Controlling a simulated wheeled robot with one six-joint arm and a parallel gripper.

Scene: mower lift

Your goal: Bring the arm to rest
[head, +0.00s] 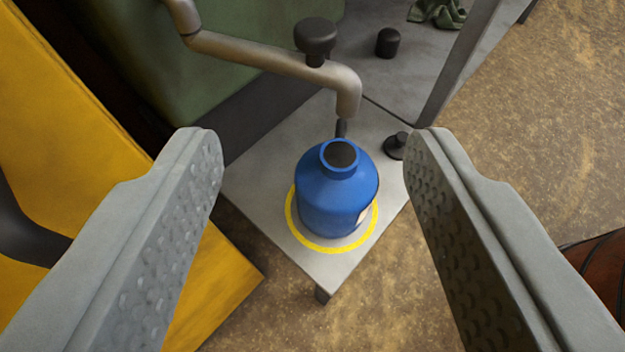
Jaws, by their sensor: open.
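My gripper (314,135) is open and empty. Its two grey, dimpled fingers come in from the lower left and lower right of the head view, with a wide gap between them. A blue open-topped bottle (335,195) stands upright in that gap, apart from both fingers as seen. The bottle stands inside a yellow ring (315,246) on a grey platform (256,180). The rest of my arm is not in view.
A bent metal pipe (250,53) with a black knob (315,36) ends just above the bottle's mouth. Black caps (389,42) and a green cloth (437,12) lie behind. A yellow panel (75,110) is at left. Brown floor (545,140) is open at right.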

